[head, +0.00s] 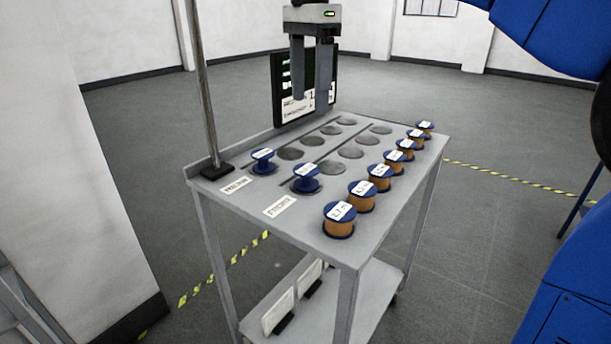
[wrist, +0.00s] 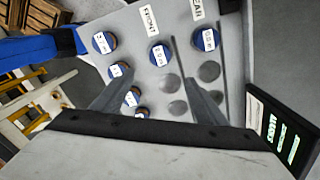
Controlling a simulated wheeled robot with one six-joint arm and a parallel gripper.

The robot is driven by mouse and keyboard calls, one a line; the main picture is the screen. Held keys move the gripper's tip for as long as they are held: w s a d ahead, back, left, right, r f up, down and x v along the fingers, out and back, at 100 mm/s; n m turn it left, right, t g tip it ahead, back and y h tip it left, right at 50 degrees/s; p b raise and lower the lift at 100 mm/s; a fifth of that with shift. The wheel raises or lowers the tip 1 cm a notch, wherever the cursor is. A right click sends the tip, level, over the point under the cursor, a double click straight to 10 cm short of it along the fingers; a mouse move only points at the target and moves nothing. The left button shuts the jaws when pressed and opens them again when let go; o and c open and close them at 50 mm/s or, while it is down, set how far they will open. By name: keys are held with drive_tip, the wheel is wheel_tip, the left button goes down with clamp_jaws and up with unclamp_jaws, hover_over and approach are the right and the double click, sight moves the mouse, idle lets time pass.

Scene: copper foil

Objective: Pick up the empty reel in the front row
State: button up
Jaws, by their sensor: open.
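The empty reel in the front row (head: 306,178) is blue with a bare core and a white label on top. It stands upright at the near end of its row, by the front-row label plate (head: 280,206). In the wrist view the same reel (wrist: 160,53) shows just beyond my fingertips, between their lines. My gripper (head: 311,103) is open and empty, pointing down above the far part of the table, apart from the reel. Its fingers also frame the wrist view (wrist: 157,76). A similar bare blue reel (head: 263,162) stands in the rear row.
Several reels wound with copper (head: 339,219) line the table's right edge. Empty round grey spots (head: 330,167) continue both rows, with dark lines alongside. A dark screen (head: 290,88) stands at the table's back edge and a metal post (head: 205,100) at its left corner.

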hover_over(305, 169)
drive_tip(key=f, duration=1.2)
drive_tip(key=shift+w+d, duration=0.2)
drive_tip(key=shift+d, duration=0.15)
drive_tip(key=f, duration=0.4)
drive_tip(key=shift+s+a, duration=0.25)
drive_tip(key=shift+a, duration=0.05)
drive_tip(key=shift+f, duration=0.65)
drive_tip(key=shift+c, duration=0.4)
drive_tip(key=c, duration=1.1)
drive_tip(key=shift+r, duration=0.15)
